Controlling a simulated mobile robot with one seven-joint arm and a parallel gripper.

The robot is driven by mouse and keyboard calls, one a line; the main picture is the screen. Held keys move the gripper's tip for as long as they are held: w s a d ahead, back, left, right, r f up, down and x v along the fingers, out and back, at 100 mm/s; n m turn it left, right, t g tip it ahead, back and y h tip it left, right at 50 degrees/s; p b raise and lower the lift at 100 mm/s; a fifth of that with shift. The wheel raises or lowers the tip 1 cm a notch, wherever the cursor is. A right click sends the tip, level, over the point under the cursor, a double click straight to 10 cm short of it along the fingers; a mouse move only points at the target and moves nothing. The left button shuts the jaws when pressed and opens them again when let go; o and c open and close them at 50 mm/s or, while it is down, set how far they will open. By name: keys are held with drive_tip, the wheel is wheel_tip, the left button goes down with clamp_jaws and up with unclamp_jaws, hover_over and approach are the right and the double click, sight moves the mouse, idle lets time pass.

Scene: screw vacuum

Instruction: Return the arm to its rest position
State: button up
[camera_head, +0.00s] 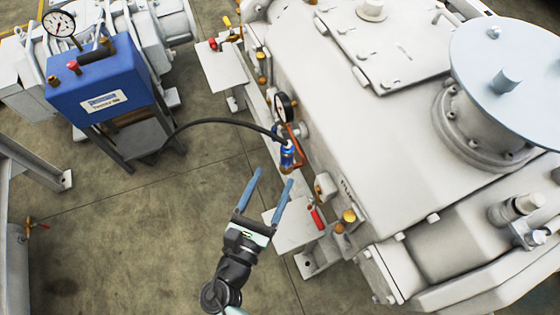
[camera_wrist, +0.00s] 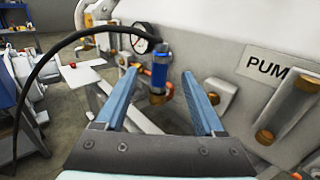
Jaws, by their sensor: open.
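My gripper (camera_head: 272,178) is in the lower middle of the head view, with its two blue fingers spread apart and nothing between them. In the wrist view the open fingers (camera_wrist: 158,85) point toward the blue hose fitting (camera_wrist: 160,72). The fitting (camera_head: 287,157) sits on the side of the large grey pump, just beyond my fingertips in the head view and apart from them. A black hose (camera_head: 215,122) runs from the fitting to the blue box at the upper left.
The large grey pump (camera_head: 390,130) fills the right side. A gauge (camera_head: 283,106) and a red-handled valve (camera_head: 316,217) stick out from it near my gripper. The blue box (camera_head: 98,85) stands at the upper left. Bare floor (camera_head: 120,240) lies to the lower left.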

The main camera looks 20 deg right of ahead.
drive_tip(key=shift+s+a, duration=0.35)
idle(0.4)
drive_tip(key=w+r+m+t+y, duration=0.1)
drive_tip(key=w+r+m+y, duration=0.1)
drive_tip(key=w+r+m, duration=0.7)
drive_tip(key=w+r+m+t+y, duration=0.1)
drive_tip(key=w+r+m, duration=0.5)
drive_tip(key=r, duration=0.6)
wheel_tip(320, 180, up, 12)
drive_tip(key=a+m+t+y, duration=0.2)
drive_tip(key=m+t, duration=0.1)
drive_tip(key=m, duration=0.2)
drive_tip(key=s+a+r+m+t+y, duration=0.2)
drive_tip(key=s+r+t, duration=0.15)
drive_tip(key=r, duration=0.55)
drive_tip(key=s+a+r+m+t+y, duration=0.1)
drive_tip(key=s+r+m+t+y, duration=0.3)
drive_tip(key=r, duration=0.6)
drive_tip(key=s+a+r+m+t+y, duration=0.1)
drive_tip(key=s+a+r+t, duration=0.1)
drive_tip(key=s+r, duration=0.5)
wheel_tip(320, 180, up, 20)
drive_tip(key=w+p, duration=0.1)
drive_tip(key=p, duration=1.7)
drive_tip(key=shift+w+a, duration=0.15)
drive_tip(key=shift+a, duration=0.05)
